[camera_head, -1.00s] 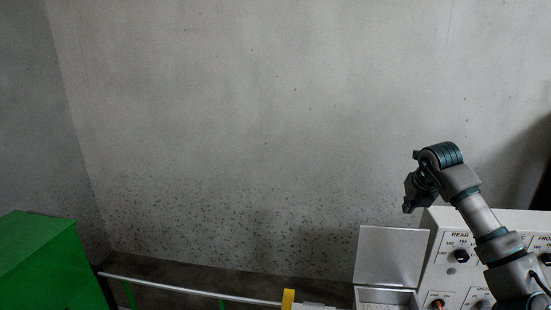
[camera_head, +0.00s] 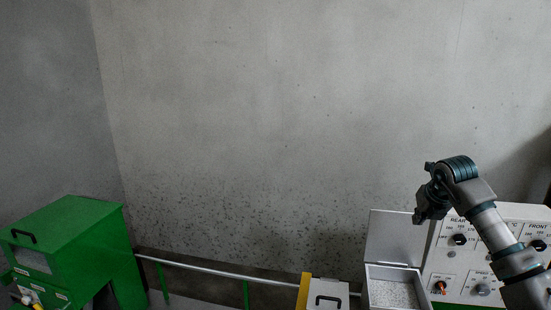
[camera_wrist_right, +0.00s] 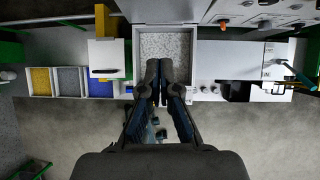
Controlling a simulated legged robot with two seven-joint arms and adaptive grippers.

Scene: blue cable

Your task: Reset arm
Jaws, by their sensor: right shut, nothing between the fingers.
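My right arm comes in from the lower right in the head view, raised in front of the white control panel. Its gripper (camera_head: 426,205) is at the arm's left end, beside the panel's left edge and above the open white box. In the right wrist view my right gripper (camera_wrist_right: 161,101) points toward the speckled interior of that box, with its two dark fingertips close together and nothing between them. My left gripper is in neither view.
The white control panel (camera_head: 457,264) carries knobs. The open box (camera_head: 395,272) has its lid raised. A green cabinet (camera_head: 83,233) stands at left, with a rail (camera_head: 222,273) to its right. Yellow, grey and blue bins (camera_wrist_right: 69,82) show in the wrist view.

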